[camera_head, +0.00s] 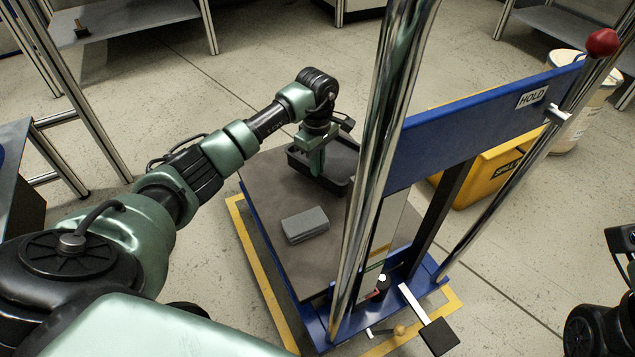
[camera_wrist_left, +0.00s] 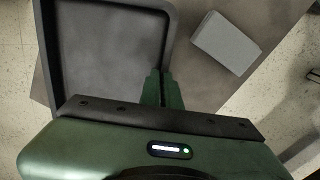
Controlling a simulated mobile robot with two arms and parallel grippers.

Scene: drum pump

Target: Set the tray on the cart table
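The tray (camera_head: 338,160) is dark, shallow and raised at the rim. In the head view it is over the far part of the grey cart table (camera_head: 262,185); I cannot tell if it rests on the top or hangs just above it. In the left wrist view the tray (camera_wrist_left: 110,45) fills the upper left, with the table top (camera_wrist_left: 205,90) beyond its right rim. My left gripper (camera_head: 316,165) points down at the tray's near side. Its green fingers (camera_wrist_left: 162,88) are closed around the tray's rim. Only dark parts of my right arm show at the right edge; its fingers are out of view.
A grey block (camera_head: 305,225) lies on the table top, nearer than the tray and apart from it. Chrome posts and a blue crossbar (camera_head: 470,118) marked HOLD stand at the table's right. A yellow bin (camera_head: 490,175) and white drum (camera_head: 578,115) stand beyond.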

